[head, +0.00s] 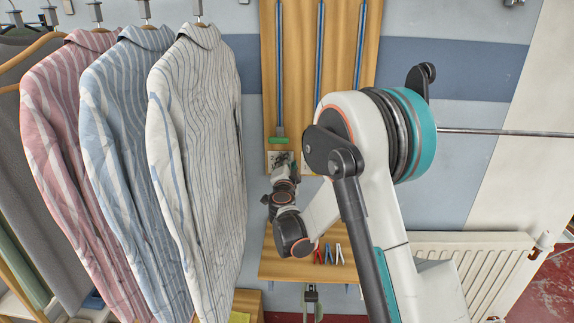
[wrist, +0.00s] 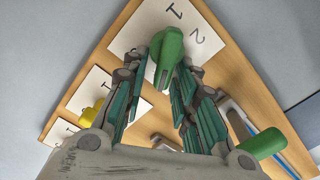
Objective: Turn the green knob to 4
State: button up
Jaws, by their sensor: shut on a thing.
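The green knob (wrist: 168,50) sits on a white plate (wrist: 198,30) on a wooden board, in the upper middle of the wrist view. The numerals 1 and 2 show on the plate beyond the knob; other marks are hidden, and I cannot tell which number the knob points to. My gripper (wrist: 160,72) is around the knob, a finger on each side, shut on it. In the head view my gripper (head: 283,160) is at the lower part of the board (head: 268,80), and it hides the knob there.
A yellow knob (wrist: 90,115) on another white plate is at the left of the wrist view. A green handle (wrist: 260,144) is at the right; blue rails (head: 320,50) run up the board. Striped shirts (head: 200,130) hang close to the left. A shelf (head: 285,268) with clothespins is below.

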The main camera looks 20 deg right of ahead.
jog(key=o, duration=0.7)
jog(key=v, duration=1.2)
